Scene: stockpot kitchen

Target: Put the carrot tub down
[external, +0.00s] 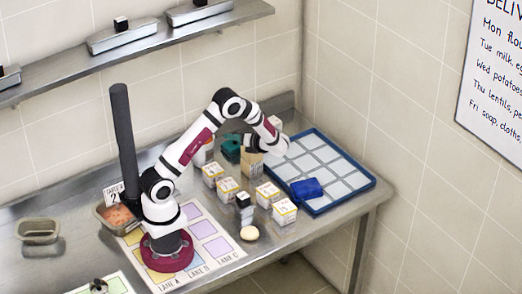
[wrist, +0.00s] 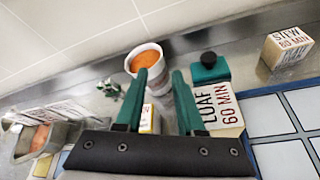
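Two containers hold something orange, and I cannot tell for sure which is the carrot tub. One is a round white tub (wrist: 146,58), standing upright on the counter beyond my fingertips in the wrist view. The other is a grey metal tub (external: 120,216) on the counter left of my base, also at the lower left of the wrist view (wrist: 36,140). My gripper (wrist: 160,74) has its two green fingers apart with nothing visibly clamped between them. The left finger covers part of the white tub's side. In the external view my wrist hides much of the gripper.
A green block with a black knob (wrist: 208,68) and a LOAF box (wrist: 220,107) stand close to the right finger. Several small boxes (external: 227,187) stand in front. A blue-rimmed grid tray (external: 366,182) lies right, with a blue item (external: 307,188). An empty metal tub (external: 38,231) stands far left.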

